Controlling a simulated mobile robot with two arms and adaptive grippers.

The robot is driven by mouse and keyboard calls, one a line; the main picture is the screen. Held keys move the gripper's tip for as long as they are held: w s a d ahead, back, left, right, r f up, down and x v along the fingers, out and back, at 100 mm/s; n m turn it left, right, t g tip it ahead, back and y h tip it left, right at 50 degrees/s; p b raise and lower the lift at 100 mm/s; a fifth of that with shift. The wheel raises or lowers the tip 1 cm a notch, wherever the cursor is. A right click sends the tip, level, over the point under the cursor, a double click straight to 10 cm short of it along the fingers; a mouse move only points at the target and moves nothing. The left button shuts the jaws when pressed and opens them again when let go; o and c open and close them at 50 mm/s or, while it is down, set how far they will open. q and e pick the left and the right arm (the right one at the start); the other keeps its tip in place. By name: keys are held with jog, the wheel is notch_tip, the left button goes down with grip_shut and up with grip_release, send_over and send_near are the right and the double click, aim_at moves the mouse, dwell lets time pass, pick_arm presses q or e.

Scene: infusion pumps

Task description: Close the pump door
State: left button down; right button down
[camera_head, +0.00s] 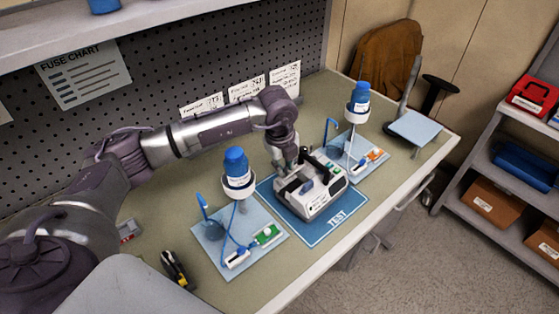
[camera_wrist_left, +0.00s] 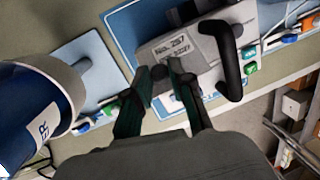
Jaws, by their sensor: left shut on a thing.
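The infusion pump (camera_head: 318,200), white and grey with a black carrying handle, sits on the blue TEST mat (camera_head: 337,226). It shows at the top of the left wrist view (camera_wrist_left: 205,45), with a printed label and the handle (camera_wrist_left: 232,65) beside my fingers. My left gripper (camera_head: 283,164) reaches down to the pump's back left side. In the wrist view its fingers (camera_wrist_left: 167,78) are close together at the pump's edge, shut on a small part that seems to belong to the pump door. The fingers mostly hide that part. The door's angle is unclear. My right gripper is not in view.
A stand with a blue-capped bottle (camera_head: 237,165) rises left of the pump on a pale tray (camera_head: 212,258). Another bottle stand (camera_head: 358,103) is at the right.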

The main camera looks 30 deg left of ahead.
pick_arm(q)
jog(key=d+y+b, duration=0.1)
jog(key=b, duration=0.1)
jog(key=d+f+t+y+b, duration=0.1)
jog(key=y+b, duration=0.1)
jog(key=d+f+t+y+b, duration=0.1)
jog(key=b, duration=0.2)
jog(key=shift+s+f+m+y, duration=0.1)
jog(key=shift+s+m+y, duration=0.2)
jog(key=shift+s+y, duration=0.1)
jog(key=shift+s+d+f+t+y+b, duration=0.15)
jog(key=shift+y+b, duration=0.15)
jog(key=shift+y, duration=0.25)
jog(key=shift+s+d+f+t+y+b, duration=0.15)
jog(key=shift+y+b, duration=0.15)
jog(key=shift+y, duration=0.25)
jog(key=shift+w, duration=0.1)
jog(key=c, duration=1)
grip_release()
jog(key=shift+f, duration=0.1)
jog(key=shift+v, duration=0.85)
jog(key=v, duration=1)
jog(key=shift+d, duration=0.2)
